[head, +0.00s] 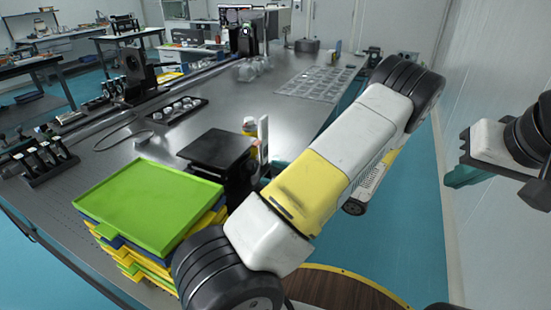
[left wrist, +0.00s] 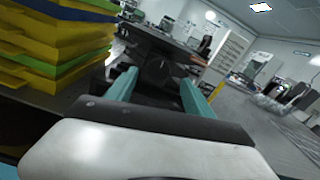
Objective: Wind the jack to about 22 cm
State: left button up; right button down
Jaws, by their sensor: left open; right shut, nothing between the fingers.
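The jack (head: 217,150) stands on the grey table with a flat black top plate, its body partly hidden behind my left arm. In the left wrist view the jack's dark round knob (left wrist: 158,70) shows below the plate. My left gripper (left wrist: 160,88) is open, its teal fingers either side of the knob in that view; I cannot tell whether they touch it. In the head view only a bit of the left gripper (head: 273,170) shows beside the jack. My right gripper (head: 464,176) is shut and empty, off to the right by the wall.
A stack of green, yellow and blue trays (head: 150,205) stands left of the jack, close to my left arm. A white upright piece (head: 263,137) and a yellow-topped bottle (head: 249,126) stand behind the jack. A black tray (head: 178,110) lies farther back.

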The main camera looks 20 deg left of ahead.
aim_at(255, 168)
pick_arm(q)
jog(key=a, duration=0.6)
jog(key=shift+w+a, duration=0.25)
jog(key=shift+a, duration=0.15)
grip_shut()
